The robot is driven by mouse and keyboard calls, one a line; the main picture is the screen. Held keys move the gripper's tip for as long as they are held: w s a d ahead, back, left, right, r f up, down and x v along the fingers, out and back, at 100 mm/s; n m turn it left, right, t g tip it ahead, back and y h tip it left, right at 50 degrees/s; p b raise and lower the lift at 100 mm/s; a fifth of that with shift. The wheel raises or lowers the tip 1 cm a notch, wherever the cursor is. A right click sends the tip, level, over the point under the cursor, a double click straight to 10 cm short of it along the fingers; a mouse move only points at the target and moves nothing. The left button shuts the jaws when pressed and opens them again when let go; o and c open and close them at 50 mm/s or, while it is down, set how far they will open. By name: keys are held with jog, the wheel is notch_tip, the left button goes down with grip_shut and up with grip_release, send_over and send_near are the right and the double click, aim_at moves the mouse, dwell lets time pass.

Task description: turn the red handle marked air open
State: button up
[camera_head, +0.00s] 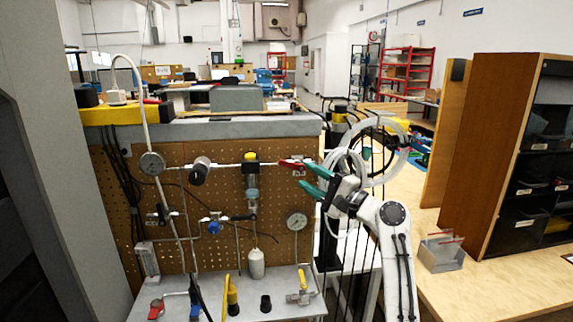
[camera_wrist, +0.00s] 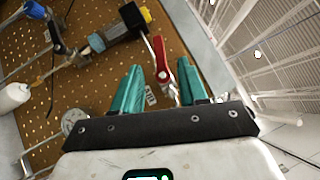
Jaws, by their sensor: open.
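The red handle (camera_head: 288,163) sits at the right end of the horizontal pipe on the pegboard, with a small white tag by it; the lettering is too small to read. My gripper (camera_head: 303,173) has teal fingers, open, at the handle from the right. The white tag (camera_wrist: 150,97) shows between the fingers below the handle.
The pegboard (camera_head: 125,205) carries a gauge (camera_head: 152,163), another gauge (camera_head: 297,221), a blue valve (camera_head: 214,227) and a yellow-topped fitting (camera_head: 251,157). Another red handle (camera_head: 156,309) is low on the left. A wooden table (camera_head: 500,280) and shelf unit (camera_head: 490,150) stand right.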

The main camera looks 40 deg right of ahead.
aim_at(288, 165)
jog(key=p+x, duration=0.1)
jog(key=x, duration=0.7)
jog(key=shift+w+a, duration=0.1)
jog(key=shift+w, duration=0.05)
jog(key=shift+c, duration=0.3)
grip_shut()
